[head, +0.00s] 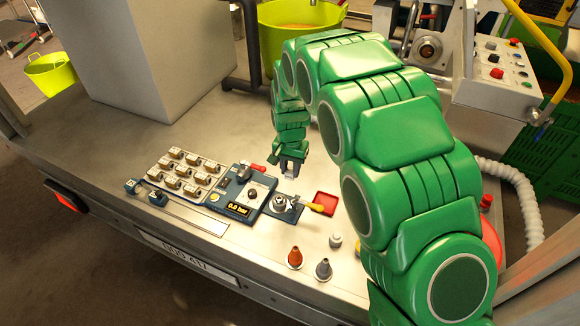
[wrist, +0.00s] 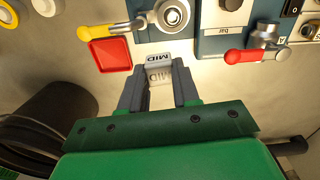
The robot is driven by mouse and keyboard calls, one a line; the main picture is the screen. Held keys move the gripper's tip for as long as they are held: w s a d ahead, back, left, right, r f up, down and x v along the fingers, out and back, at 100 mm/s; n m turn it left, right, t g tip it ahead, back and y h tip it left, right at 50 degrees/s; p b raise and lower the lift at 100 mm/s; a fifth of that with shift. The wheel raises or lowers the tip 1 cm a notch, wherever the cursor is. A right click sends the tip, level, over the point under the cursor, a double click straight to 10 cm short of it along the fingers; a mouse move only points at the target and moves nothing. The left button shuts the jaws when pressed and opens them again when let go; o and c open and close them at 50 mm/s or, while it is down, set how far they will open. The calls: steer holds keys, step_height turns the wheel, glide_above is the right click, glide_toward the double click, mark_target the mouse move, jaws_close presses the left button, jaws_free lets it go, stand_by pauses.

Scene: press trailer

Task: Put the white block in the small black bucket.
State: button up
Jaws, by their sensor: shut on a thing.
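My gripper (wrist: 157,88) is shut on a white block (wrist: 158,66) marked "MID", which sits between its fingertips in the wrist view. A black, round, open-topped container (wrist: 62,122), which looks like the small black bucket, stands at the left of the wrist view, apart from my gripper and partly cut off. I cannot make it out in the head view, where my green arm covers much of the right side.
A red square tray (head: 326,203) and a panel with levers (head: 245,192) lie close to my gripper. A large grey box (head: 160,50) stands at the back left. Bare bed lies between.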

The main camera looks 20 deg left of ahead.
steer(key=shift+w, duration=0.1)
steer(key=w+d+r+m, duration=0.3)
steer(key=w+d+r, duration=0.25)
steer(key=d, duration=0.45)
steer(key=w+d+r+m, duration=0.4)
steer(key=w+d, duration=0.2)
steer(key=d, duration=0.4)
steer(key=w+d+r+m, duration=0.3)
steer(key=w+d+r, duration=0.25)
steer(key=d, duration=0.45)
step_height(320, 180, down, 11)
steer(key=shift+a, duration=0.25)
steer(key=o, duration=1.1)
